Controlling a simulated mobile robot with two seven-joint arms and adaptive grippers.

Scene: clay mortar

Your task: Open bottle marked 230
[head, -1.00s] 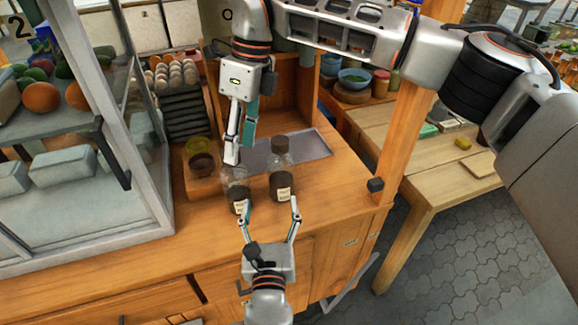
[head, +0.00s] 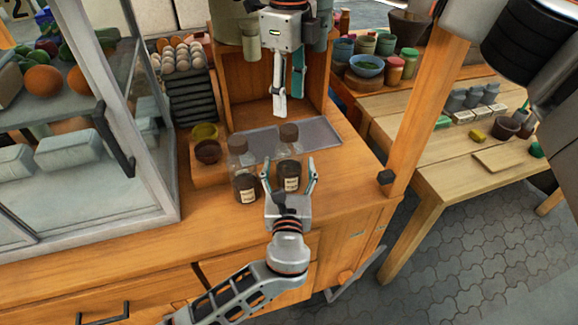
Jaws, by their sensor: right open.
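Two clear glass bottles with dark contents, dark caps and small pale labels stand upright on the wooden counter: a left bottle (head: 243,174) and a right bottle (head: 289,168). The label writing is too small to read, so I cannot tell which is marked 230. My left gripper (head: 290,166) reaches in from the front, its open fingers on either side of the right bottle; contact is not visible. My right gripper (head: 287,98) hangs above and behind the right bottle, fingers down, open and clear of the cap (head: 289,132).
A grey tray (head: 322,131) lies behind the bottles. Small bowls (head: 207,151) stand left of them, near a glass display case (head: 150,165). A wooden post (head: 420,105) rises at the right. A lower table (head: 455,180) with pots is beyond it.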

